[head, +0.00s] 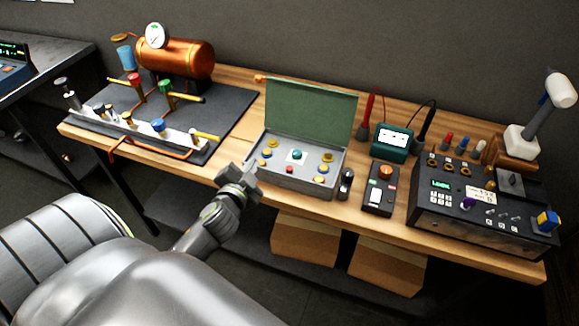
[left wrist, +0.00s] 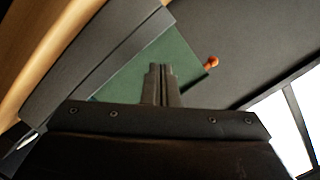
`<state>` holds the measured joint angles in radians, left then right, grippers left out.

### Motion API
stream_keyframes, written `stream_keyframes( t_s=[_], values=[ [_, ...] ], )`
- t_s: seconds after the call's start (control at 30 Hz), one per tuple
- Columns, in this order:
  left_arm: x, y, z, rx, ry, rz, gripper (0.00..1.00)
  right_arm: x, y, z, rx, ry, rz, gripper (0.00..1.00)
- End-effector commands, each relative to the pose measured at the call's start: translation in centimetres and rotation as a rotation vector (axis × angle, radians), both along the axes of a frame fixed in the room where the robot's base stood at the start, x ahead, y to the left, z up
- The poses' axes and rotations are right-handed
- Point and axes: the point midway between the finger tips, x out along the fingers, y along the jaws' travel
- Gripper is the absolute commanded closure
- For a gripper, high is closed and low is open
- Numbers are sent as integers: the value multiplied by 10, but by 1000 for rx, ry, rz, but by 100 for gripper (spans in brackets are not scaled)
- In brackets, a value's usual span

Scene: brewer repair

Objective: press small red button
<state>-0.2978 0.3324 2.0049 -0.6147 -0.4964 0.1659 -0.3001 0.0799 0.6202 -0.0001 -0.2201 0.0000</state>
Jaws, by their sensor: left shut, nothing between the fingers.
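A small red button (head: 290,169) sits near the front edge of the panel inside the open grey case (head: 310,187). A teal button, blue buttons and several yellow ones share that panel. The case's green lid (head: 308,110) stands raised at the back. My left gripper (head: 251,176) is at the front left corner of the case, apart from the red button; its fingers are shut and empty. In the left wrist view the closed fingertips (left wrist: 161,72) show against the green lid (left wrist: 181,64); the buttons are hidden there. My right gripper is not in view.
A black handheld box (head: 381,190) with an orange knob stands right of the case, and a larger control unit (head: 480,212) beyond it. A copper boiler (head: 178,58) and valve manifold are at the left. The wooden bench's front edge lies below the case.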

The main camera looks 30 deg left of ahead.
Motion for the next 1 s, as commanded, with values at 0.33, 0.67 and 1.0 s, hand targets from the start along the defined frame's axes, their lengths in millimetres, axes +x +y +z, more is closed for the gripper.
stream_keyframes(
  t_s=[0.33,0.67,1.0],
  values=[
    [55,-62,118,485,-346,-462,100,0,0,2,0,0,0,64],
    [62,-126,141,969,-384,-952,100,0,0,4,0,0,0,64],
    [66,-110,108,1418,-51,-1345,100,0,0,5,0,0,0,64]
  ],
)
